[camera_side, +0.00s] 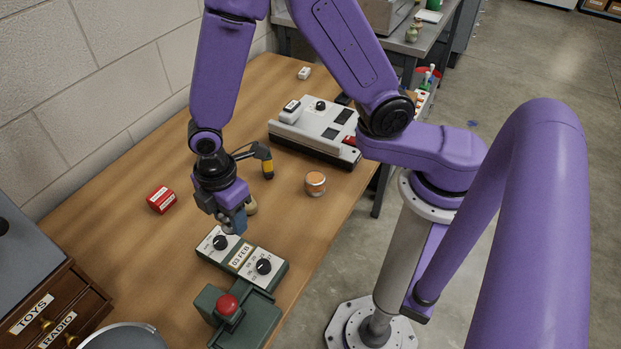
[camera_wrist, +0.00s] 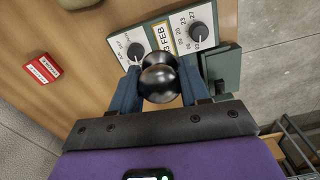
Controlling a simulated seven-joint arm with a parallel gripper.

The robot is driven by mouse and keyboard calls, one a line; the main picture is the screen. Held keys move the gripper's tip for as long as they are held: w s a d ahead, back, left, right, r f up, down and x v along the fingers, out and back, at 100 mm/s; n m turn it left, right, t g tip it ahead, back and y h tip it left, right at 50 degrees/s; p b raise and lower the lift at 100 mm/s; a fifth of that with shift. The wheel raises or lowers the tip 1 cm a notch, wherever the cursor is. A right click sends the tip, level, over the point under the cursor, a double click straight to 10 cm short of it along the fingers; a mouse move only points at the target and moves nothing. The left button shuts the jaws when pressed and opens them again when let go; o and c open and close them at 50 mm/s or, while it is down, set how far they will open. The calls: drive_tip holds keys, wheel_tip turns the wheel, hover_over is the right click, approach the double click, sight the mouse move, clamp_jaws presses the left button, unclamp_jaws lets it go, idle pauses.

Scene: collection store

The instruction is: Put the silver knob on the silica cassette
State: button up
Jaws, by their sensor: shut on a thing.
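The silver knob (camera_wrist: 158,78), a shiny dark metallic round piece, is between the two blue fingers of my gripper (camera_wrist: 160,88) in the wrist view. The fingers are shut on it. In the side view my gripper (camera_side: 234,222) is above the far edge of the green date stamp block with two dials; the knob is not clearly visible there. I cannot tell for sure which thing is the silica cassette. A small red box with white labels (camera_side: 161,199) lies on the table left of my gripper, and also shows in the wrist view (camera_wrist: 42,70); its print is unreadable.
The dial block (camera_side: 242,257) and a green box with a red button (camera_side: 228,306) are at the front. A drawer cabinet (camera_side: 60,308) stands at left. An orange-lidded jar (camera_side: 315,183), a yellow-black tool (camera_side: 265,160) and a grey device (camera_side: 318,132) lie further back. Wood between is clear.

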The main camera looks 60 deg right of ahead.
drive_tip(key=w+d+m, duration=0.4)
drive_tip(key=d, duration=0.2)
drive_tip(key=m, duration=1.2)
approach(315, 177)
drive_tip(key=shift+f, duration=3.15)
drive_tip(key=shift+f, duration=0.15)
drive_tip(key=o, duration=1.2)
